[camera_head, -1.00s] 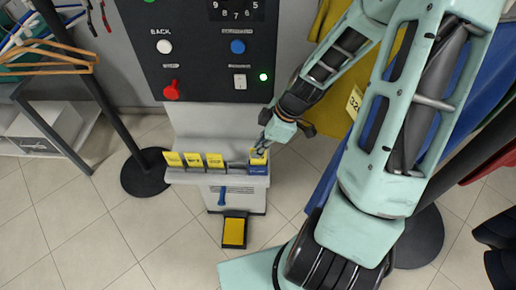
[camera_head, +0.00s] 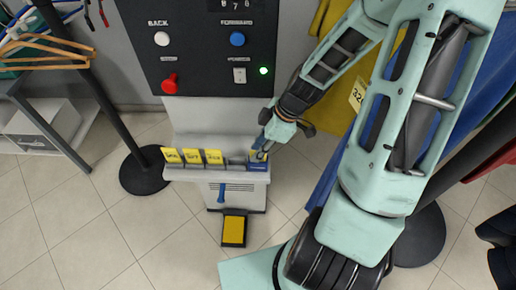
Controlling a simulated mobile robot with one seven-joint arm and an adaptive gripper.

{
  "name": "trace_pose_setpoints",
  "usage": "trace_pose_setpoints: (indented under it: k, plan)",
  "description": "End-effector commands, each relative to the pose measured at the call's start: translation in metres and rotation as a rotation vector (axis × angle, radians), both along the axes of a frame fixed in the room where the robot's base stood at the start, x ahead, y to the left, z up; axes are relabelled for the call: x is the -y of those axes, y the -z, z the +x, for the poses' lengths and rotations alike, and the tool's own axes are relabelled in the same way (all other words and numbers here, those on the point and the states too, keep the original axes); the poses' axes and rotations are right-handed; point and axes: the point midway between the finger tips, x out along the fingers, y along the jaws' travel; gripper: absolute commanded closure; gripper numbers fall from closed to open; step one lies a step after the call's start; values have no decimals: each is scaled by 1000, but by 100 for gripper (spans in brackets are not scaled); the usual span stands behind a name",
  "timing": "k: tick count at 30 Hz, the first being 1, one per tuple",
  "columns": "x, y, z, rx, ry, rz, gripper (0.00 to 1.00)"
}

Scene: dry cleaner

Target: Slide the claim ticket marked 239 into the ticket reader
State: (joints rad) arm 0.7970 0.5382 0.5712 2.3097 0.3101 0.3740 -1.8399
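A yellow claim ticket (camera_head: 255,155) stands upright at the blue ticket reader (camera_head: 257,168), at the right end of the grey ledge. Its number is hidden or too small to read. My gripper (camera_head: 263,150) is right at this ticket, its dark fingertips overlapping it just above the reader. The fingers are too small in the picture to tell if they grip it. How deep the ticket sits in the reader is also unclear.
Several yellow tickets (camera_head: 193,156) stand along the left of the grey ledge (camera_head: 215,173), with a bare stretch beside the reader. The control panel (camera_head: 205,50) rises behind. A yellow pedal (camera_head: 233,231) lies below. Hanging garments (camera_head: 460,110) are close at right.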

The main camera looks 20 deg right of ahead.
Motion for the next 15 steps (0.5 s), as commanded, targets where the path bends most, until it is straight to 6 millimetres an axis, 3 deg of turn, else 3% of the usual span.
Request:
trace_pose_setpoints:
  k: [9,15]
  plan:
    - [1,-2,0,1,0,0,75]
    - [10,-23,-1,5,2,-4,75]
